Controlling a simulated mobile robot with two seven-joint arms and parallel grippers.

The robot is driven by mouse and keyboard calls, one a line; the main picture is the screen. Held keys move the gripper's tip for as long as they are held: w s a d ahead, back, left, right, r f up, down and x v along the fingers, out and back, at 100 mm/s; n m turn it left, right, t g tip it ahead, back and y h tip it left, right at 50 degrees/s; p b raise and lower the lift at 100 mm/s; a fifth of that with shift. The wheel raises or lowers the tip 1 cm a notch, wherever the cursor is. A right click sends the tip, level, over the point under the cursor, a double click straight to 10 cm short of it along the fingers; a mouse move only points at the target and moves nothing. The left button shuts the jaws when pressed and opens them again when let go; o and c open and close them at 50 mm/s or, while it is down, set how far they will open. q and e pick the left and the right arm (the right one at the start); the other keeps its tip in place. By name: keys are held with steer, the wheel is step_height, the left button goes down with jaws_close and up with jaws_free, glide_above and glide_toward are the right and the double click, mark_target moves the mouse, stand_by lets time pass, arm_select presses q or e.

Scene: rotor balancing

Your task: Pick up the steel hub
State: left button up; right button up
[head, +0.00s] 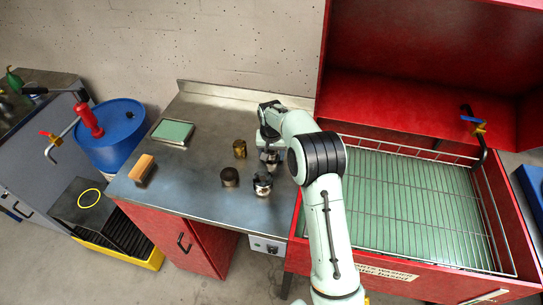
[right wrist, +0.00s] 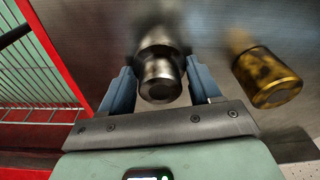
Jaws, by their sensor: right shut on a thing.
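My right gripper (head: 268,147) is over the steel bench top and points down. It is shut on a shiny steel hub (head: 270,157), whose lower part shows below the jaws. In the right wrist view the steel hub (right wrist: 160,78) sits between the two blue-grey fingers, its round end toward the camera. I cannot tell whether it is clear of the bench. A second shiny steel part (head: 262,184) stands just in front of it. My left gripper is out of view.
A brass cylinder (head: 240,148) and a dark cylinder (head: 230,177) stand to the left of the gripper. A green-topped tray (head: 173,131) and an orange-brown block (head: 142,168) lie further left. The red parts washer (head: 497,222) with its wire rack adjoins on the right.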

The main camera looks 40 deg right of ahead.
mark_target(271, 152)
steer(key=shift+r, duration=0.15)
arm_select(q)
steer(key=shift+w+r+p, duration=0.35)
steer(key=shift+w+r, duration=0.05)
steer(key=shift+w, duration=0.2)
arm_select(e)
step_height(271, 152, up, 20)
